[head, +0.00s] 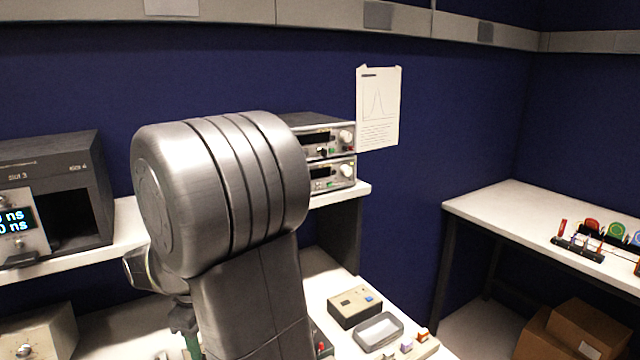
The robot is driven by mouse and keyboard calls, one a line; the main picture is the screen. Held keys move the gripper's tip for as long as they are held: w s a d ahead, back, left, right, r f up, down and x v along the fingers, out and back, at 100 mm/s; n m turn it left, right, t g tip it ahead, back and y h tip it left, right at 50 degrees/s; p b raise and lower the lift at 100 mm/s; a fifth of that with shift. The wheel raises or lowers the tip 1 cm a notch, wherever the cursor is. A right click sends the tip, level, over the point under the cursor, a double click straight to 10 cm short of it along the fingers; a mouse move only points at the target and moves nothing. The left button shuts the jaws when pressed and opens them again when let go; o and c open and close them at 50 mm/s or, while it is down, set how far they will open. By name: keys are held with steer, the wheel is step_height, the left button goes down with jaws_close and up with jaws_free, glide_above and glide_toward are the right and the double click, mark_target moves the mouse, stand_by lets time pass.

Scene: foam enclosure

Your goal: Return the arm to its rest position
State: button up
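My arm's large silver joint and link fill the middle of the head view and hide part of the bench behind. A smaller silver part of my arm shows at its lower left. My gripper cannot be made out in this view. Whether it holds anything is hidden.
Left is a dark instrument (70,165) with a lit display. Two stacked power units (332,173) stand behind my arm. A control box (354,306), a grey tray (378,332) and small blocks sit lower right of it. A white side table (500,205) and cardboard boxes (580,335) are at right.

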step_height(320, 180, up, 10)
steer(key=r, duration=0.1)
step_height(320, 180, down, 14)
steer(key=shift+f, duration=0.1)
steer(key=shift+f+m, duration=0.2)
steer(key=shift+m, duration=0.1)
steer(key=m, duration=0.4)
steer(key=shift+m, duration=0.3)
steer(key=m, duration=0.3)
steer(key=shift+m, duration=0.4)
steer(key=m, duration=0.4)
steer(key=shift+m, duration=0.3)
steer(key=shift+m+b, duration=0.3)
steer(key=shift+m, duration=1.9)
steer(key=shift+r, duration=0.1)
